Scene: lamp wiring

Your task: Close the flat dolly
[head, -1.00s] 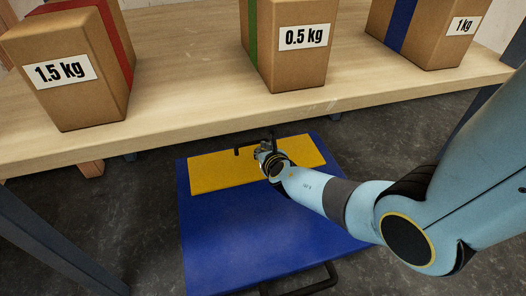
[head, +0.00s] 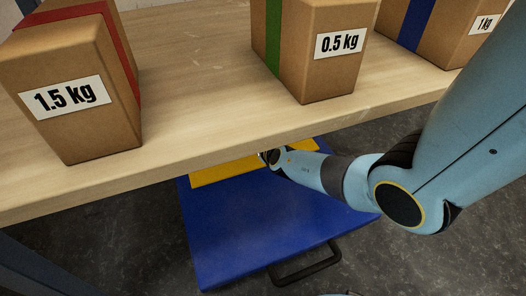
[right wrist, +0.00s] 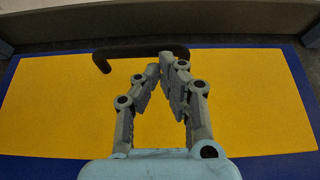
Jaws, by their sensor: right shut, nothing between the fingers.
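The flat dolly (head: 250,225) is a blue platform with a yellow panel (head: 210,176) at its far end. In the head view the table edge hides part of the yellow panel. A black bar handle (head: 308,264) sticks out from the dolly's near edge. In the right wrist view the yellow panel (right wrist: 60,105) fills most of the picture, with a black handle (right wrist: 120,53) at its far side. My right gripper (right wrist: 164,68) is shut and empty, its fingertips in front of this handle; I cannot tell whether they touch it. My left gripper is not in view.
A wooden table (head: 190,110) overhangs the dolly's far end. On it stand boxes marked 1.5 kg (head: 70,130), 0.5 kg (head: 300,70) and 1 kg (head: 455,45). Dark floor (head: 420,265) is clear to the right of the dolly.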

